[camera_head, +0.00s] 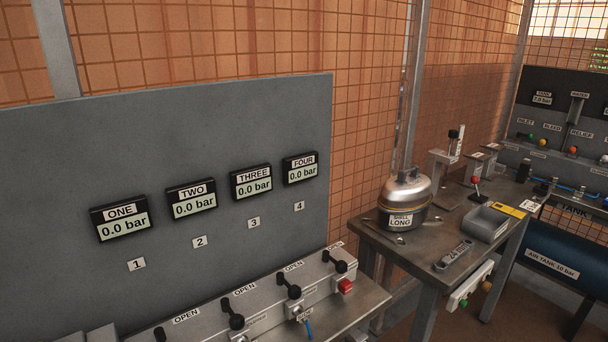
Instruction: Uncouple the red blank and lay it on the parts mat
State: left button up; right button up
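A red cap-like piece (345,286), which looks like the red blank, sits on the front of the grey valve manifold (262,317), below the rightmost black valve handle (340,265). It appears seated on a port, but its coupling is too small to make out. I cannot identify a parts mat in this view. Neither of my grippers is in view.
Four gauges, such as ONE (121,218), read 0.0 bar on the grey panel (60,160). A blue hose (309,329) hangs from the manifold. The right-hand table (385,238) holds a shell (404,200), a grey tray (486,224) and tools.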

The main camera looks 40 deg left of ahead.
aim_at(345, 287)
jog(key=i+l+u, duration=0.15)
jog(key=u, duration=0.3)
jog(key=i+l+u, duration=0.1)
jog(key=u, duration=0.35)
jog(key=l+u, duration=0.35)
jog(key=u, duration=0.15)
jog(key=i+l+u, duration=0.1)
jog(key=l+u, duration=0.15)
jog(key=l, duration=1.3)
jog(key=l+u, duration=0.3)
jog(key=l, duration=1.3)
